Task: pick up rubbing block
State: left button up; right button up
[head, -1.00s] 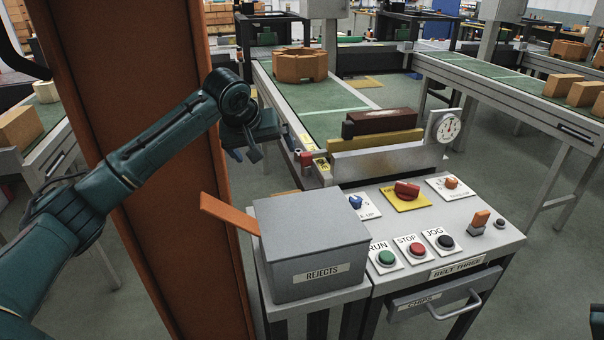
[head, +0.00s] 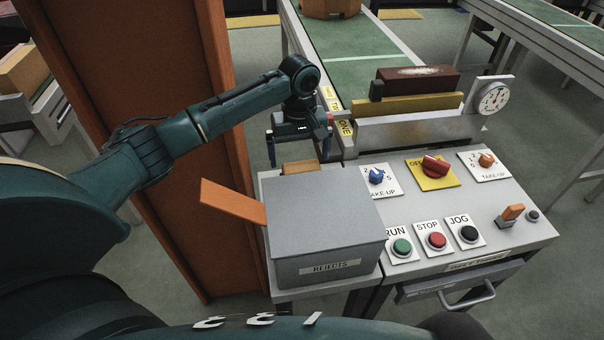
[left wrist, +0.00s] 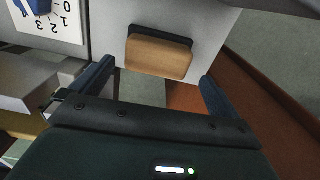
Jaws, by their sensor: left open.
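The rubbing block appears to be the tan wooden block (head: 299,167) with a dark pad, lying just behind the grey box. In the left wrist view the block (left wrist: 158,57) lies on a pale grey top, with its dark pad along the far side. My left gripper (head: 300,150) points down over the block area, open and empty. In the left wrist view its two fingers (left wrist: 154,85) stand wide apart, with the block ahead between their lines and not touched. In the head view the grey box hides the block's lower part.
The grey REJECTS box (head: 322,225) with an orange chute (head: 233,202) stands in front of the block. A brown post (head: 150,130) is close on the left. The control panel (head: 470,215) with knobs and buttons is on the right, before the belt (head: 350,50).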

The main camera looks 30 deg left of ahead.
aim_at(302, 166)
pick_arm(q)
jog(key=shift+d+f, duration=0.15)
jog(key=shift+f, duration=1.35)
jog(key=shift+d+f, duration=0.1)
jog(key=shift+f, duration=1.4)
jog(key=shift+c, duration=0.3)
jog(key=c, duration=0.8)
jog(key=shift+r, duration=0.1)
notch_tip(302, 166, up, 10)
